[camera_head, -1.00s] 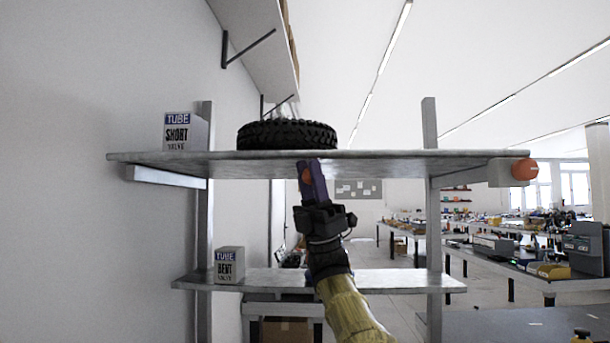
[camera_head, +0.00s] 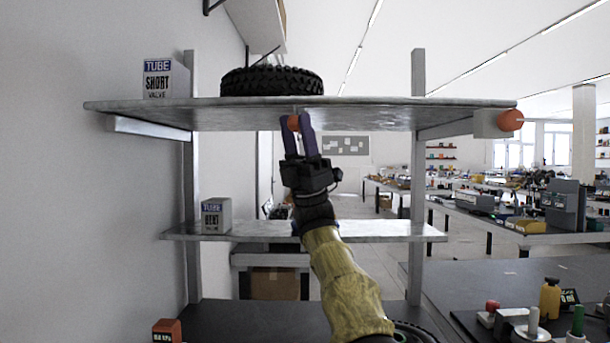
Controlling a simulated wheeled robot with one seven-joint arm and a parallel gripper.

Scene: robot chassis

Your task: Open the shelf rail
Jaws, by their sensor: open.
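The grey upper shelf (camera_head: 350,112) spans the rack. A small orange knob (camera_head: 293,123) shows just below its front edge, near the middle. My gripper (camera_head: 298,122) points up at it with purple fingers. The fingers are apart, and the knob shows between their tips; I cannot tell whether they touch it. A larger orange knob (camera_head: 511,120) sits on a grey bracket at the shelf's right end.
A black tire (camera_head: 272,81) and a SHORT valve tube box (camera_head: 165,79) stand on the upper shelf. A BENT valve tube box (camera_head: 216,215) stands on the lower shelf (camera_head: 345,231). Below is a dark worktop (camera_head: 245,318) with several items at the lower right.

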